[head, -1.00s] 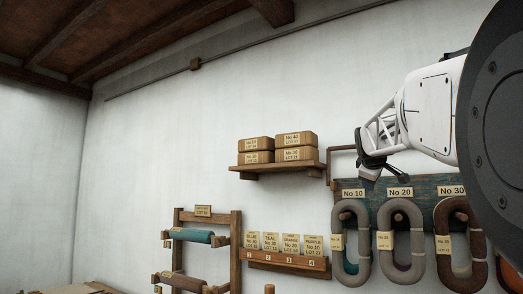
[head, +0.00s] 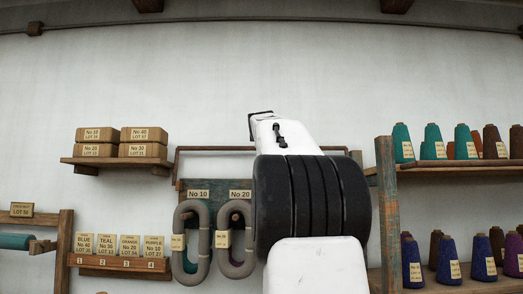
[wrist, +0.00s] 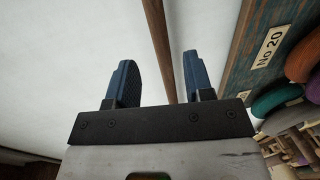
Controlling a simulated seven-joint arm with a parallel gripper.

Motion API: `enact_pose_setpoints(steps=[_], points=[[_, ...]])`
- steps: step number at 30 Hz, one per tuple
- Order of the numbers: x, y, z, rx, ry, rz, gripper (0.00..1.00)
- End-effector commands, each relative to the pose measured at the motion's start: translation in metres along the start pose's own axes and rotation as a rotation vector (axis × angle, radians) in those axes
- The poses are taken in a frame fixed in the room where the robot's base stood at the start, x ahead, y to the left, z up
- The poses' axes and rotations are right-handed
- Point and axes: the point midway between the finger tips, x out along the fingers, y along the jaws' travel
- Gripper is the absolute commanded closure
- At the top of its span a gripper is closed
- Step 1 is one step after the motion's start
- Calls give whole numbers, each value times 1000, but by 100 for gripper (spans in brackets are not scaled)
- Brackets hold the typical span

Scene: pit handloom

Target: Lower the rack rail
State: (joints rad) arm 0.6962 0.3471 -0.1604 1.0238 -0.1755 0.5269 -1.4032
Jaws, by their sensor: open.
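The rack rail (head: 215,149) is a thin brown bar above the green hank board (head: 183,186), bent down at its left end. My arm hides part of it in the head view. In the wrist view the rail (wrist: 159,38) runs lengthwise between the two blue fingers of my gripper (wrist: 158,70). The gripper is open. I cannot tell whether the rail is within the fingers' depth or behind them, and I see no finger touching it. The head view hides the gripper behind my arm.
A shelf with boxes (head: 121,162) is to the left, above a numbered card rack (head: 120,263). A wooden rack of yarn cones (head: 387,190) stands right.

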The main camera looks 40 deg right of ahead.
Motion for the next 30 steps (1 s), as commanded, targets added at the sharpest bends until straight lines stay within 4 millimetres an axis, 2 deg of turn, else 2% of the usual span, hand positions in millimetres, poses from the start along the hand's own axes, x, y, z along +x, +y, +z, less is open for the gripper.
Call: enact_pose_setpoints(steps=[17,30], points=[[3,1,0,-1,0,2,53],[32,0,0,-2,-1,0,53]])
